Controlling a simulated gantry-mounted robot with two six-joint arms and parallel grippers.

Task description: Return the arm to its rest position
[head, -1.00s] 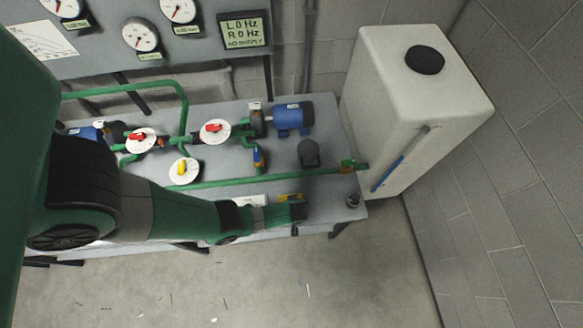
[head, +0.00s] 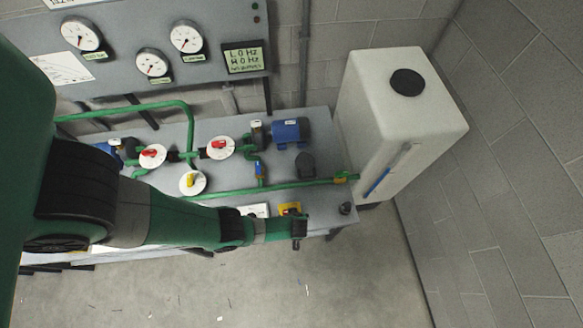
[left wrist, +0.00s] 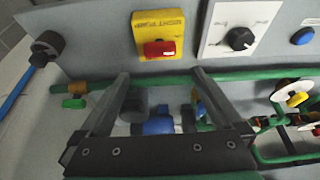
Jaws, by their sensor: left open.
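My left arm comes in from the left in the head view, and its gripper (head: 298,236) hangs at the front edge of the grey bench (head: 318,128), near the yellow switch box. In the left wrist view the left gripper (left wrist: 160,78) is open, its two fingers apart with nothing between them. Behind the fingers are a green pipe and a blue motor (left wrist: 158,126). The yellow box with a red knob (left wrist: 158,48) lies just beyond the fingertips, apart from them as far as I can tell. My right gripper is not in view.
A white tank (head: 395,130) stands right of the bench. Red-handled valves (head: 219,147), a yellow-handled valve (head: 192,182) and a blue motor (head: 291,132) sit on the bench. A gauge panel (head: 110,75) stands behind. The floor (head: 300,290) in front is clear except for small scraps.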

